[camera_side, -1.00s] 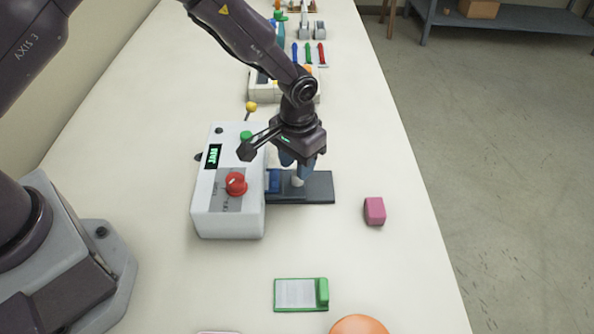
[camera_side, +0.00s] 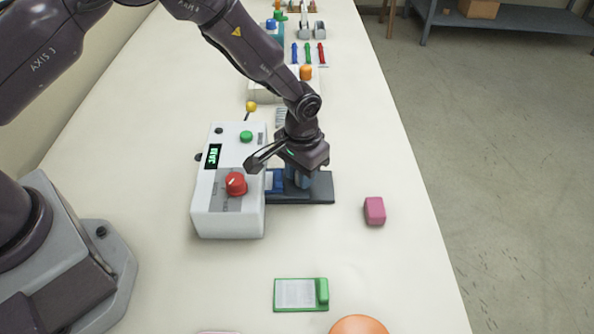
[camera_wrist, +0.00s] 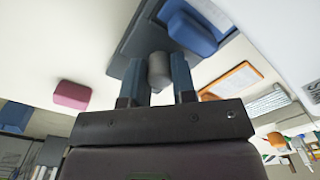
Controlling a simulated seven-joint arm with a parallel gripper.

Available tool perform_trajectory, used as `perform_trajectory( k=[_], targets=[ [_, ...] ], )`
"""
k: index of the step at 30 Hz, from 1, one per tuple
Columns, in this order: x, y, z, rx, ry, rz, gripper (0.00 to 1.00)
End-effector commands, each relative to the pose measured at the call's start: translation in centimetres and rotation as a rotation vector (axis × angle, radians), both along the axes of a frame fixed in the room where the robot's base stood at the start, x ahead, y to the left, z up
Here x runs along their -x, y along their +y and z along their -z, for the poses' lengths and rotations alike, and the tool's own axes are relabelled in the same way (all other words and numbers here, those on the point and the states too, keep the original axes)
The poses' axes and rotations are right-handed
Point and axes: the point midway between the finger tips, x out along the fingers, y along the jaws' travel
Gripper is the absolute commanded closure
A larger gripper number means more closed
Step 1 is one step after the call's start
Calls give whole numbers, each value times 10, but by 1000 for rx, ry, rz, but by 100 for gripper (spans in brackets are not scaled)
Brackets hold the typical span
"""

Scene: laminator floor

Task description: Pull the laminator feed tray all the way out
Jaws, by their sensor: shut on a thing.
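The laminator (camera_side: 228,205) is a white box with a red dial, a green button and a small display. Its dark grey feed tray (camera_side: 320,188) sticks out to the right, with a blue block (camera_side: 275,181) on it close to the box; that block also shows in the wrist view (camera_wrist: 190,32). My gripper (camera_side: 302,182) is down at the tray. In the wrist view its two blue fingers (camera_wrist: 157,78) are shut on the grey knob (camera_wrist: 159,69) that stands on the tray. In the side view the gripper hides the knob.
A pink block (camera_side: 374,211) lies right of the tray, with clear table between. A green-framed card (camera_side: 300,294) and an orange round thing (camera_side: 358,326) lie nearer the camera. A yellow ball-topped lever (camera_side: 251,106) stands behind the laminator.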

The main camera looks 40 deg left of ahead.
Motion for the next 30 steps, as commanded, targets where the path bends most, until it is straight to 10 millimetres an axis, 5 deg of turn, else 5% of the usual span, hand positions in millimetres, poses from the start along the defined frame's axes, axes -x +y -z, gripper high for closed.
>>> perform_trajectory(
  k=[9, 23, 24, 25, 30],
  targets=[
    [-37, -35, 0, -1, -4, 3, 100],
    [-46, -46, -1, 4, -10, 3, 100],
    [-46, -47, -1, 4, -10, 3, 73],
    [-47, -47, -1, 4, -11, 3, 66],
    [-46, -46, -1, 3, -6, 2, 64]
  ],
)
